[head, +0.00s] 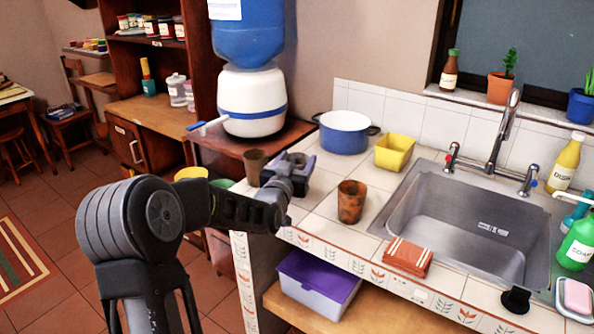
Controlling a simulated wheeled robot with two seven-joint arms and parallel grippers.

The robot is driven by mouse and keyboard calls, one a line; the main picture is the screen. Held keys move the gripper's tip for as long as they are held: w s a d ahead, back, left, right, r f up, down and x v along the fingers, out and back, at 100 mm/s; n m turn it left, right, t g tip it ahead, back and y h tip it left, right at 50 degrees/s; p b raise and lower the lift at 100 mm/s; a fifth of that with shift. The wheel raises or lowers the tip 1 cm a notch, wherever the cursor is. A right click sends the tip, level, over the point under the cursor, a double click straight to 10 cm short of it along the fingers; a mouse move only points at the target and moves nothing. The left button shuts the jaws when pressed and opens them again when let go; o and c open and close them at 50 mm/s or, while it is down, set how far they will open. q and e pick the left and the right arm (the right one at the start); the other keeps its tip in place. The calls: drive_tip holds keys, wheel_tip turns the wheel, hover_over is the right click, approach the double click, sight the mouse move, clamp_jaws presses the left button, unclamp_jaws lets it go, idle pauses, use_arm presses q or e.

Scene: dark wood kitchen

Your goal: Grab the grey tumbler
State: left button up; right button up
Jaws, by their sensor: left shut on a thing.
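A grey-brown tumbler (256,164) stands upright near the left end of the tiled counter in the head view. My left gripper (275,168) reaches in from the left and is at this tumbler's right side, shut on it. The wrist and gripper body hide the fingertips and part of the tumbler's lower right side, so I cannot tell whether its base touches the counter. A second tumbler (351,202), rusty brown, stands apart on the counter to the right. My right gripper is not in view.
A blue-and-white pot (345,132) and a yellow tub (394,153) stand behind. A steel sink (470,225) with a tap is at right, and an orange cloth (407,257) lies at the front edge. A water dispenser (251,100) stands at back left.

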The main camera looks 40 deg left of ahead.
use_arm(q)
wheel_tip(320, 180, up, 8)
drive_tip(key=shift+f, duration=0.2)
